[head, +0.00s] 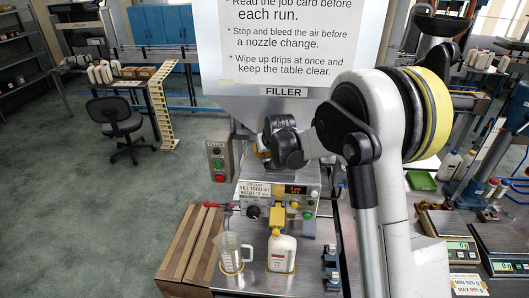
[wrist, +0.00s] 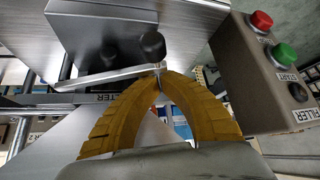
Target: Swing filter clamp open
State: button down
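The filter clamp shows in the wrist view as a flat metal lever (wrist: 115,76) with a round black knob (wrist: 152,46) at its right end, below a metal housing. My gripper (wrist: 159,74) has its two curved yellow fingers drawn together in an arch. Their tips meet at the lever's end just below the knob and appear to pinch it. In the head view my gripper (head: 263,150) is at the front of the filler (head: 288,108), under its sign, and mostly hidden by my wrist. The clamp cannot be made out there.
A control box (head: 219,158) with red and green buttons stands just left of my gripper; it also shows in the wrist view (wrist: 270,75). Below are a clear jug (head: 232,252) and a white bottle (head: 281,250). Scales (head: 452,250) stand at right.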

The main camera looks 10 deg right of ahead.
aim_at(267, 173)
jog(key=shift+s, duration=0.15)
jog(key=shift+s+f+n+y+b, duration=0.1)
jog(key=shift+s+n+y+b, duration=0.4)
jog(key=shift+s+n+b, duration=0.35)
jog(key=s+n+y+b, duration=0.1)
jog(key=s+n, duration=0.1)
jog(key=s+d+n+g+y+b, duration=0.1)
jog(key=s+n+b, duration=0.1)
jog(key=s+d+n+g+y+b, duration=0.1)
jog(key=s+n, duration=0.1)
jog(key=shift+s+d+y, duration=0.25)
jog(key=shift+y, duration=0.15)
jog(key=s+d+n+g+y+b, duration=0.2)
jog(key=s+d+n+g+b, duration=0.1)
jog(key=s+d+n, duration=0.2)
jog(key=shift+s+d+n+b, duration=0.2)
jog(key=shift+d+n+b, duration=0.15)
jog(key=shift+d, duration=1)
jog(key=shift+r, duration=0.2)
